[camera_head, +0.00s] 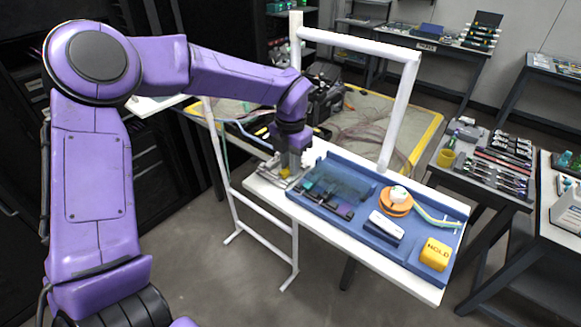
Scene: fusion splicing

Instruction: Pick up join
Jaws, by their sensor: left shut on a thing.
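My left gripper (289,166) points down at the left end of the white table, over a grey metal fixture (277,172). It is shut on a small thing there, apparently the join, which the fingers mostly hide. I cannot tell whether the held thing is clear of the fixture. My right gripper is not in view.
A blue tray (409,256) on the white table holds dark parts (328,199), an orange spool (396,206), a white-topped box (386,229) and a yellow block (436,254). A white frame (400,108) rises behind. Side tables stand at right.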

